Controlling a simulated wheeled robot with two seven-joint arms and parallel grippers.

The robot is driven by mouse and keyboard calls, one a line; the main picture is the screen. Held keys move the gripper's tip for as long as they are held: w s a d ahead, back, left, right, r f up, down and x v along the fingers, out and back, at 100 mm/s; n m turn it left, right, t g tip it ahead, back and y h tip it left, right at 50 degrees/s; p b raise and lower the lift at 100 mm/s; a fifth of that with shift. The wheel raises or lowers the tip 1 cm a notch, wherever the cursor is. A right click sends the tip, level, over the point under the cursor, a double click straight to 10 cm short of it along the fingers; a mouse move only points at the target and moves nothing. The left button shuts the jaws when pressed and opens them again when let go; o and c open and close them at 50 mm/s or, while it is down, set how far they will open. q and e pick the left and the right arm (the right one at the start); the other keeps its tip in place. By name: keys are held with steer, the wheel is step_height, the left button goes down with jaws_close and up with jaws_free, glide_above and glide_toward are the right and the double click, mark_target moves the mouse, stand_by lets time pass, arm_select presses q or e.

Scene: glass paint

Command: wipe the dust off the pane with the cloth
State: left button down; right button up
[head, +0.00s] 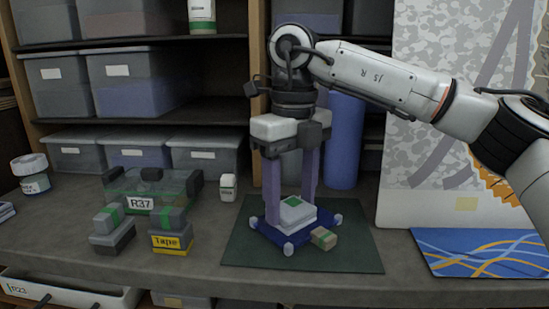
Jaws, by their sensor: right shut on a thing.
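A blue square pane (268,232) with pale corner pegs lies on a dark green mat (345,258) at the middle of the bench. My right gripper (291,212) points straight down over it, and its two purple fingers are shut on a white folded block with a green mark, which looks like the cloth (297,216). The cloth is at the pane's surface; whether it touches cannot be told. It hides much of the pane, and no dust can be made out. My left gripper is not in view.
A small tan block with a green band (323,239) lies at the pane's right corner. A clear R37 box (118,187), a Tape box (172,240) and grey blocks stand left. A blue patterned sheet (480,252) lies right. A blue cylinder (345,140) stands behind.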

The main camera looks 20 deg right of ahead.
steer(key=shift+s+a, duration=0.25)
steer(key=shift+a, duration=0.75)
steer(key=shift+s+a, duration=0.2)
steer(key=shift+a, duration=0.75)
steer(key=shift+s+a+r+p, duration=0.1)
steer(key=shift+a+r+p, duration=0.15)
steer(key=shift+p, duration=0.4)
steer(key=shift+r+p, duration=0.4)
steer(key=shift+r, duration=0.5)
steer(key=shift+d+r+p, duration=0.1)
steer(key=shift+r+p, duration=0.55)
steer(key=shift+r, duration=0.05)
steer(key=shift+r+p, duration=0.7)
steer(key=shift+r, duration=0.05)
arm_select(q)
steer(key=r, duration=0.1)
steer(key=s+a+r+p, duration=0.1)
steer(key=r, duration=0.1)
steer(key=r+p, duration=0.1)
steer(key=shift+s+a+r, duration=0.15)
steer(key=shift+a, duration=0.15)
arm_select(e)
step_height(320, 180, up, 3)
steer(key=shift+f, duration=0.1)
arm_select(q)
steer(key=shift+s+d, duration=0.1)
